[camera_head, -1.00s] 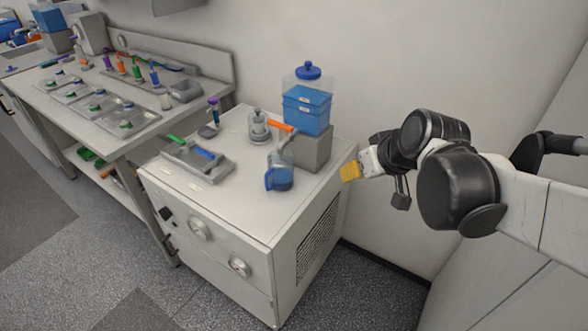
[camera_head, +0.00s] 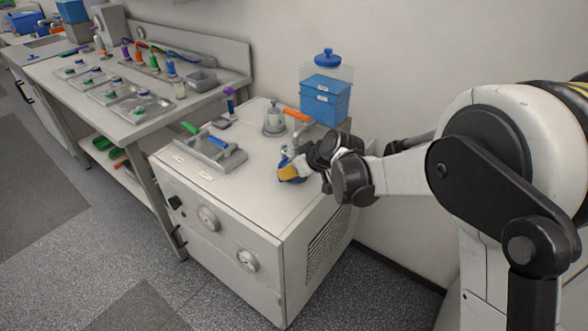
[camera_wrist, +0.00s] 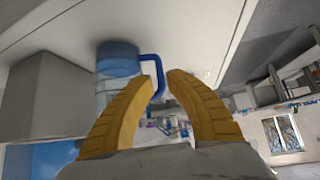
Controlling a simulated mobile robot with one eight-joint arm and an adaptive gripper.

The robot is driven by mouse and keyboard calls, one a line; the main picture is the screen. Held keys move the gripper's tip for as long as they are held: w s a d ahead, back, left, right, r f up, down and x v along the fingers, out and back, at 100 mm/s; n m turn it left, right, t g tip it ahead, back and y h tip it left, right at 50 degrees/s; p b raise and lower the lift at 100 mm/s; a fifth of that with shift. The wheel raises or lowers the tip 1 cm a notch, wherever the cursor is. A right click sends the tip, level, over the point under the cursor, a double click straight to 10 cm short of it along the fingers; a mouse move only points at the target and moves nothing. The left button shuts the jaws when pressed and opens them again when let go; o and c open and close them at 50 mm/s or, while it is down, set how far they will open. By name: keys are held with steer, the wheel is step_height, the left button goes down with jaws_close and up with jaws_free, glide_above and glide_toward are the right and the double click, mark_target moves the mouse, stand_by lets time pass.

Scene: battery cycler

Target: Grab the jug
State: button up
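The jug (camera_head: 284,160) stands on top of the white cabinet (camera_head: 245,190) and is mostly hidden behind my gripper in the head view. In the wrist view the jug (camera_wrist: 118,62) shows a clear bluish body, a blue band and a blue looped handle on its right. My gripper (camera_head: 291,171) has yellow fingers and is at the jug. In the wrist view my gripper (camera_wrist: 162,74) is open, and the handle appears between the two fingertips, close to the left one. Whether a finger touches the handle cannot be told.
A glass vessel (camera_head: 274,120) and an orange-handled item (camera_head: 297,115) are nearby. A tool tray (camera_head: 210,155) lies left. The cabinet's front top is clear.

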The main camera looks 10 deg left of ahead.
steer(key=b+x, duration=0.2)
steer(key=x, duration=0.3)
steer(key=shift+f, duration=0.2)
steer(key=shift+r, duration=0.15)
jaws_close()
